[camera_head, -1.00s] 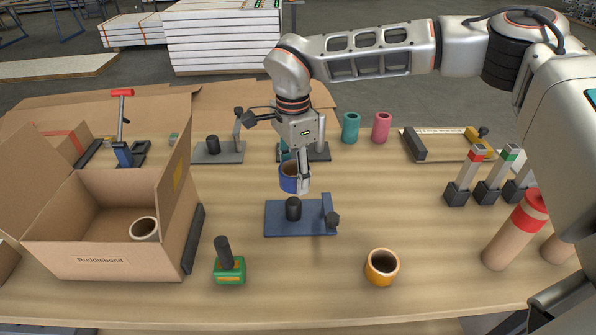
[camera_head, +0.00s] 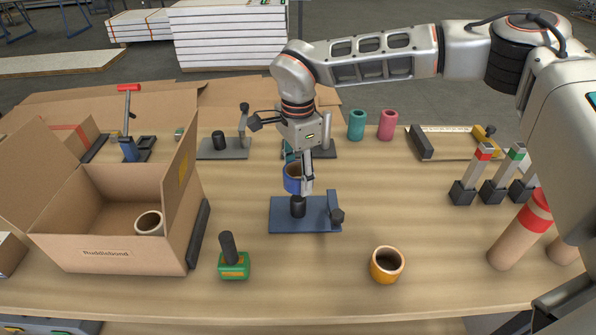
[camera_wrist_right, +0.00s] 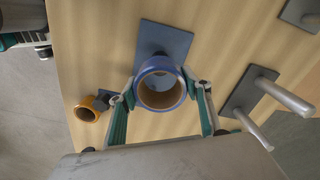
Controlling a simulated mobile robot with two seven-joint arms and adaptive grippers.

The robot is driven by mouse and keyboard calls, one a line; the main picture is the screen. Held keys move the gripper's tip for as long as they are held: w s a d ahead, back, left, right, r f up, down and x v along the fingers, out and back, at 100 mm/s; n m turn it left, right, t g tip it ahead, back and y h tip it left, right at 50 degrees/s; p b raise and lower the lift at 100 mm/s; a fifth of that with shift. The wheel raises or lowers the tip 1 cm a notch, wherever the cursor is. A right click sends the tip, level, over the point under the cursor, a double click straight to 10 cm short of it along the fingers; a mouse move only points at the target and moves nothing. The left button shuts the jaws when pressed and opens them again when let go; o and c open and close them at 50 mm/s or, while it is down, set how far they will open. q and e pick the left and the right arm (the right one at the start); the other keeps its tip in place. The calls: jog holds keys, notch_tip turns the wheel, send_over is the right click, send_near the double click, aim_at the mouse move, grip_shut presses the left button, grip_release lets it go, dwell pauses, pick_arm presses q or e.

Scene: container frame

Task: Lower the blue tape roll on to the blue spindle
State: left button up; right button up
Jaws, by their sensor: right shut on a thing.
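The blue tape roll (camera_head: 291,185) is held upright above the blue spindle (camera_head: 298,208), which stands on a dark blue base (camera_head: 319,222). In the head view the roll's lower edge lies just at the spindle's top; I cannot tell whether they touch. My right gripper (camera_head: 299,180) is shut on the roll. In the right wrist view its two fingers (camera_wrist_right: 163,92) grip opposite sides of the roll (camera_wrist_right: 160,101), with the base plate (camera_wrist_right: 166,38) behind. The spindle is not clearly visible through the roll there. My left gripper is out of view.
An orange roll (camera_head: 387,266) lies front right, and a green block with a dark post (camera_head: 233,266) front left. A cardboard box (camera_head: 110,240) stands at the left. Teal (camera_head: 356,125) and pink (camera_head: 387,125) cylinders stand behind.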

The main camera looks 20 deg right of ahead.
aim_at(298, 198)
jog(key=shift+f+b, duration=0.9)
jog(key=shift+f, duration=1.35)
jog(key=shift+f+b, duration=0.95)
jog(key=shift+f, duration=1.4)
jog(key=o, duration=1.2)
jog(key=shift+r, duration=0.15)
notch_tip(298, 198, up, 12)
jog(key=shift+f, duration=0.1)
jog(key=shift+s, duration=0.15)
